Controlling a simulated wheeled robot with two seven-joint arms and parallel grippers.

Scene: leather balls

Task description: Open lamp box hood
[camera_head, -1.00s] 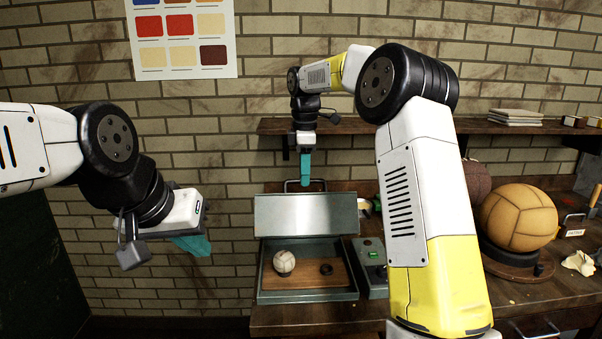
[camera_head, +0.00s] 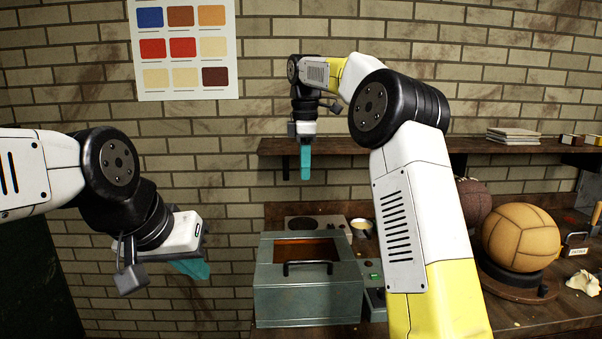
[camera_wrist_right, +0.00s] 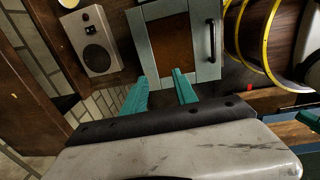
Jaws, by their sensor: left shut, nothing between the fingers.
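The lamp box (camera_head: 309,300) is a grey-green metal box on the bench in the head view. Its hood (camera_head: 345,247) is down over it, with an amber window on top and a dark bar handle (camera_head: 307,264) at the front edge. In the right wrist view the hood (camera_wrist_right: 205,20) shows with its window and handle (camera_wrist_right: 211,40). My right gripper (camera_head: 305,178) hangs above and behind the box, apart from it; its teal fingers (camera_wrist_right: 160,78) are spread and empty. My left gripper (camera_head: 207,276) is shut and empty, left of the box. The inside of the box is mostly hidden.
A control unit (camera_head: 374,290) with a green button stands right of the box, partly behind my right arm. A tan ball (camera_head: 520,237) sits on a stand further right, with a brown ball (camera_head: 472,203) behind it. A wall shelf (camera_head: 400,147) runs behind my right gripper.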

